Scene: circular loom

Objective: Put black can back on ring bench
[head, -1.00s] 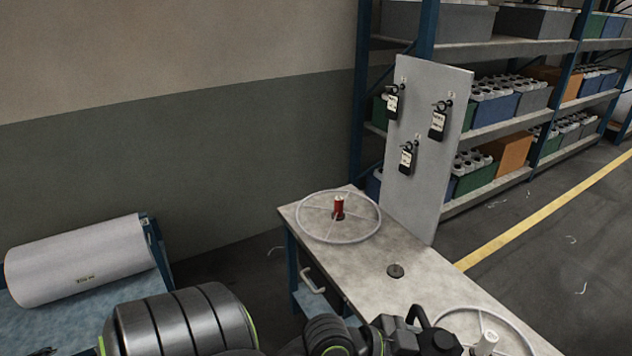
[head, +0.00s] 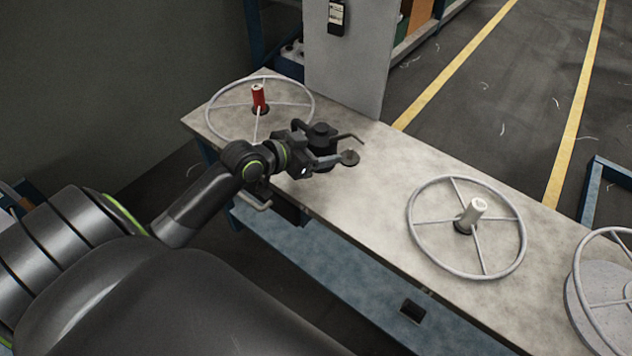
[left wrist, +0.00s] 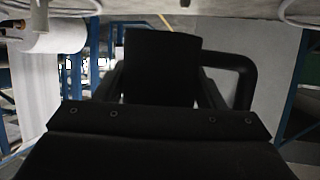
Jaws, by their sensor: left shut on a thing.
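The black can (head: 320,133) is held in my left gripper (head: 336,148), with a finger on each side of it. It looks upright in the head view, over the near edge of the pale ring bench (head: 385,175) or close to it; I cannot tell whether it touches the top. In the left wrist view the dark can (left wrist: 162,62) stands between the fingers, its far side hidden. My right gripper is not in view.
A ring with a red spool (head: 258,98) sits at the bench's far left end. A ring with a white spool (head: 474,211) sits to the right. A grey upright panel (head: 345,65) stands behind the bench. Bare bench top lies between the rings.

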